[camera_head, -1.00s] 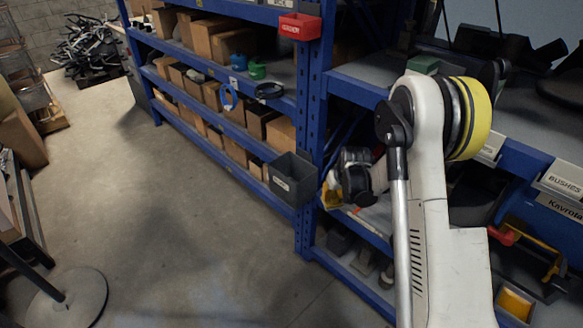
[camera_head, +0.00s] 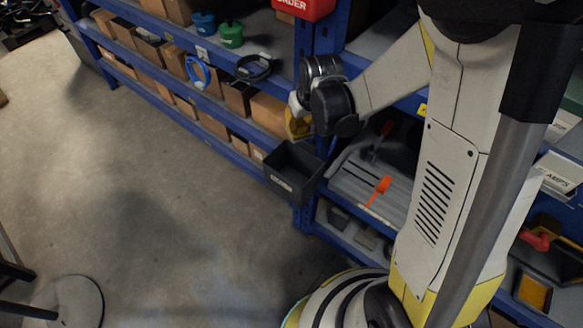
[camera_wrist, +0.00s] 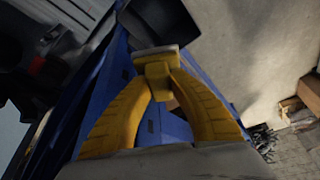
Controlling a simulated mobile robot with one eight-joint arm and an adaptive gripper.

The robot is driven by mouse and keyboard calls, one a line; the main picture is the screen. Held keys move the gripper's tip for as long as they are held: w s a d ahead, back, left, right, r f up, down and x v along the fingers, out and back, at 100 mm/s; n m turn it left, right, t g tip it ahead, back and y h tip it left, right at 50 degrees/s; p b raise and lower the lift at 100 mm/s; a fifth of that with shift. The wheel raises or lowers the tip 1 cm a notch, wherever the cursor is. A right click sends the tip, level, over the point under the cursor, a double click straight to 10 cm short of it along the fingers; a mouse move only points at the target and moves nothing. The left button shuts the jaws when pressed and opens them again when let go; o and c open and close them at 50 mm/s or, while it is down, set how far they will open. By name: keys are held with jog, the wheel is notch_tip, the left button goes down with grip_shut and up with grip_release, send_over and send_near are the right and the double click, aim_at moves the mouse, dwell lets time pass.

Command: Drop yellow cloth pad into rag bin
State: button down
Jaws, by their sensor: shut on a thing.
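My gripper (camera_head: 298,124) is at the blue shelf post, a little above the dark grey bin in the head view. In the wrist view its yellow fingers (camera_wrist: 158,84) are shut on a small yellow pad (camera_wrist: 157,66) with a pale edge. I cannot tell the pad from the yellow fingers in the head view. The dark grey bin (camera_head: 292,174) hangs open-topped at the post; its small label is unreadable. A dark container (camera_wrist: 158,20), likely the same bin, shows beyond the fingertips in the wrist view.
Blue shelving (camera_head: 215,130) with cardboard boxes runs to the left. A blue pot (camera_head: 204,22), a green pot (camera_head: 231,34) and a red bin (camera_head: 305,8) are above. An orange tool (camera_head: 379,191) lies on a right shelf.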

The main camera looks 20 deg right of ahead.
notch_tip(320, 180, down, 6)
jog(key=b, duration=0.4)
jog(key=shift+s+r, duration=0.1)
jog(key=shift+r, duration=0.1)
jog(key=c, duration=1.2)
grip_release()
jog(key=v, duration=1.2)
jog(key=shift+s+r, duration=0.1)
